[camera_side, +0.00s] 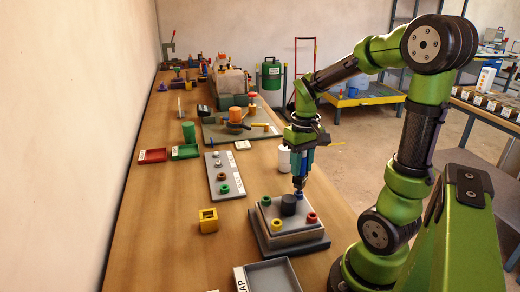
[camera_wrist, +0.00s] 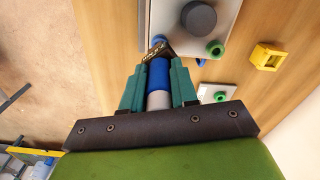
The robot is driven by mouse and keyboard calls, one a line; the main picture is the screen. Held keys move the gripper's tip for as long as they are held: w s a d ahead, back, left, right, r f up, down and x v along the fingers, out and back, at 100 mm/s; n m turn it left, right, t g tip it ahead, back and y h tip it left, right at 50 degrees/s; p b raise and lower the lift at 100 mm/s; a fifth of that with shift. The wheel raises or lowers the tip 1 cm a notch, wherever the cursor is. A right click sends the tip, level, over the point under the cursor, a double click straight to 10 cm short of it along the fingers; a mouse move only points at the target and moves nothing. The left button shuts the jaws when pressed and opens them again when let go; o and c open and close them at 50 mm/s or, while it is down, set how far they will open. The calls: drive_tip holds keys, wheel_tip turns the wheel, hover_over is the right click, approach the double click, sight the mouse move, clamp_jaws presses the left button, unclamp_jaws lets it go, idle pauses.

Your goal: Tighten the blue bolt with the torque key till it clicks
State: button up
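The blue bolt (camera_side: 299,194) stands at the back right corner of a grey fixture block (camera_side: 292,237). In the wrist view a blue piece that looks like its head (camera_wrist: 158,39) shows just past the tool's tip. My gripper (camera_wrist: 157,88) is shut on the torque key (camera_wrist: 158,75), which has a blue and grey body and a dark head. In the side view my gripper (camera_side: 300,165) points down over the blue bolt, with the key's tip at it. I cannot tell whether the key is seated on the bolt or just above it.
The block also carries a dark cylinder (camera_side: 288,205) and green (camera_side: 265,201), yellow (camera_side: 277,224) and red (camera_side: 311,218) bolts. A yellow cube (camera_side: 208,220), a grey board (camera_side: 226,175) and a grey tray (camera_side: 268,277) lie nearby. A white bottle (camera_side: 284,159) stands behind my gripper.

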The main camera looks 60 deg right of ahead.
clamp_jaws()
drive_tip(key=shift+m, duration=1)
drive_tip(key=shift+m, duration=0.9)
drive_tip(key=shift+m, duration=0.9)
